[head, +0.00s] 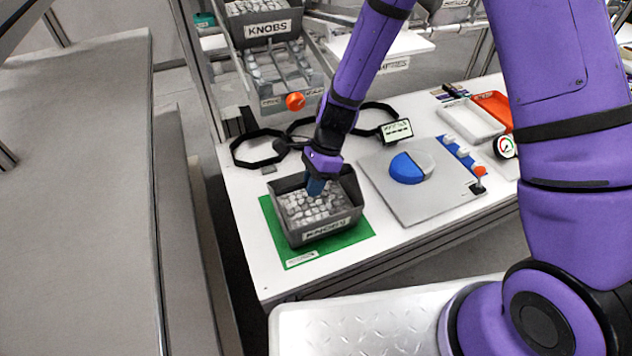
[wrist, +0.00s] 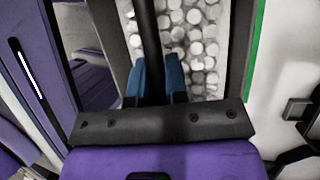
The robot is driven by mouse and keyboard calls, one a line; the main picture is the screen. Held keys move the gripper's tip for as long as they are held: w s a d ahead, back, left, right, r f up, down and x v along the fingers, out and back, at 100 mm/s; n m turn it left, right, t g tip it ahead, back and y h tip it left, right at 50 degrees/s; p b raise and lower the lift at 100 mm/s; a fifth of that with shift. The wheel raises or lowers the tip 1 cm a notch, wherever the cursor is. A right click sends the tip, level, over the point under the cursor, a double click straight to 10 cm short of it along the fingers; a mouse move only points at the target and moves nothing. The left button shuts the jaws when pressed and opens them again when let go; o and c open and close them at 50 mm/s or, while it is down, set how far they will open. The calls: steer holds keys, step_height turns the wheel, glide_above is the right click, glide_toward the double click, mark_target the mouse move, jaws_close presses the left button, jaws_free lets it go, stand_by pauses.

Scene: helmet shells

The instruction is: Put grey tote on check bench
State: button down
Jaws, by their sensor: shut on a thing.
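The grey tote (head: 292,235), labelled KNOBS and filled with several pale round knobs, sits on a green mat (head: 277,236) on the white bench (head: 240,190). My gripper (head: 316,187) reaches down to the tote's far side. Its blue fingers are shut on the tote's wall. In the wrist view the gripper (wrist: 158,85) has the dark tote wall (wrist: 149,40) between its blue fingers, with knobs beyond. The finger tips are partly hidden by the wall.
Black octagonal frames (head: 255,150) lie behind the tote. A grey plate with a blue and white disc (head: 408,168) is to the right. A shelf with another KNOBS tote (head: 265,28) stands behind. White and orange trays (head: 472,120) are at the far right.

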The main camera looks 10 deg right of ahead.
steer(key=shift+f, duration=0.1)
steer(key=c, duration=1.1)
jaws_free()
